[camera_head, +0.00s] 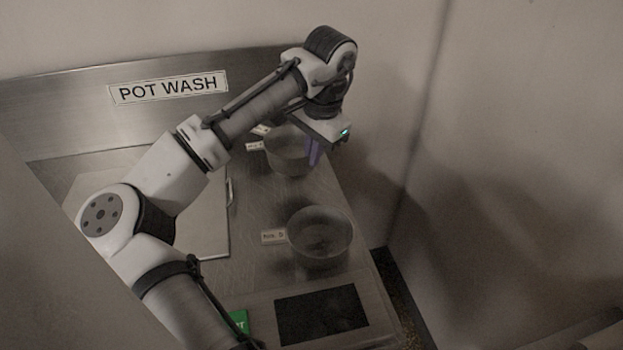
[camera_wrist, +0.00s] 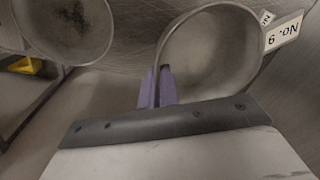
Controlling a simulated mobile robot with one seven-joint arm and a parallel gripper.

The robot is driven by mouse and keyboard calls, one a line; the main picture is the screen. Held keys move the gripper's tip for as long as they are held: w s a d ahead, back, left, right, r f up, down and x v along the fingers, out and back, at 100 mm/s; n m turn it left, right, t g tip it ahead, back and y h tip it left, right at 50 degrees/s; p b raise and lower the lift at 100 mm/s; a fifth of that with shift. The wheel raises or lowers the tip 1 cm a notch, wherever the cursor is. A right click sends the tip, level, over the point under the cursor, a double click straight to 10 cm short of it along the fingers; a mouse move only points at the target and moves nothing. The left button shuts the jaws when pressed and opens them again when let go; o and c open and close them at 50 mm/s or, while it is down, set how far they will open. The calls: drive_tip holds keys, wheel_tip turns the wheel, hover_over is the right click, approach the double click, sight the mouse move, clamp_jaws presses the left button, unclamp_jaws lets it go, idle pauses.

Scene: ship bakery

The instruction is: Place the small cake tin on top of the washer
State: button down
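Two round grey metal tins stand on a steel counter. The back tin (camera_head: 287,158) is under my gripper (camera_head: 313,152); it also shows at the right in the wrist view (camera_wrist: 215,55). The front tin (camera_head: 320,240) also shows at the upper left in the wrist view (camera_wrist: 62,25). I cannot tell for certain which is smaller. My gripper's purple fingers (camera_wrist: 156,88) are close together at the back tin's wall, one inside and one outside, and look shut on its rim. The tin seems to rest on the counter. I cannot identify the washer for certain.
Small number labels lie beside the tins, one by the front tin (camera_head: 273,237). A dark rectangular panel (camera_head: 322,315) lies at the counter's front, with a green sign (camera_head: 238,322) to its left. A "POT WASH" sign (camera_head: 168,88) is on the backsplash. The wall is close on the right.

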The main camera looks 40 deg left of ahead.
drive_tip(key=shift+f+p, duration=0.45)
drive_tip(key=shift+f, duration=3.5)
drive_tip(key=c, duration=2.1)
unclamp_jaws()
drive_tip(key=shift+f, duration=0.2)
drive_tip(key=o, duration=0.5)
drive_tip(key=shift+c, duration=0.2)
wheel_tip(320, 180, up, 12)
drive_tip(key=d+b, duration=0.2)
drive_tip(key=shift+s+r, duration=0.15)
drive_tip(key=shift+s, duration=0.05)
